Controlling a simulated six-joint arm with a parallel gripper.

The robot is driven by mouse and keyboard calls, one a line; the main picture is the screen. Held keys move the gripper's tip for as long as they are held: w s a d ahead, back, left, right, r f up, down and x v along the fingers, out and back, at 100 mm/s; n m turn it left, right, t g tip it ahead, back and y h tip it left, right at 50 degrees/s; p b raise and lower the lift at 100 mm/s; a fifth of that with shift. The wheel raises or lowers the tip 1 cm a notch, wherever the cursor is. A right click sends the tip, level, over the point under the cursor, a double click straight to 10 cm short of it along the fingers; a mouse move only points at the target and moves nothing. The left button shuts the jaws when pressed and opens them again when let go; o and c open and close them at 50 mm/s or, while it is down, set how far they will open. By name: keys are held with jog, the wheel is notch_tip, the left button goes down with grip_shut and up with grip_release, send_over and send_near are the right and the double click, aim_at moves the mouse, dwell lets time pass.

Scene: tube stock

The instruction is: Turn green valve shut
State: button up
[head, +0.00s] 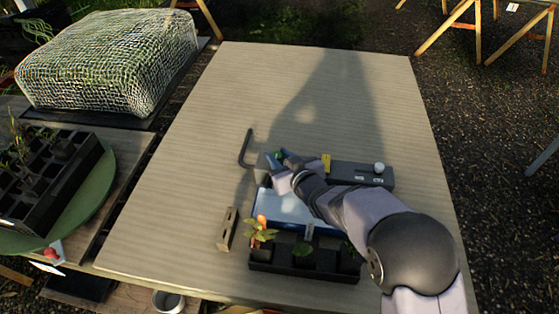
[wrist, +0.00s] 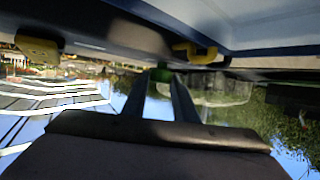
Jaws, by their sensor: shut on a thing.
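The green valve (head: 279,155) is at the left end of a dark grey manifold block (head: 345,172) on the table. Only a small green part of it shows beside my fingers. My gripper (head: 284,161) reaches in from the lower right and is shut on the green valve. In the wrist view the two fingers (wrist: 160,82) close around a dark green piece (wrist: 161,74) under the block. How far the valve is turned cannot be told.
A yellow handle (head: 326,163) and a white knob (head: 379,168) stand on the block. A bent grey pipe (head: 246,148) is to the left. A blue-edged tray (head: 283,206), a black planter (head: 290,262) and a wooden block (head: 227,229) are in front. The table's far half is clear.

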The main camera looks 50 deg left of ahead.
jog(key=o, duration=1.1)
jog(key=shift+c, duration=0.2)
jog(key=b+v, duration=0.1)
jog(key=v, duration=0.6)
jog(key=shift+d, duration=0.15)
jog(key=shift+r, duration=0.15)
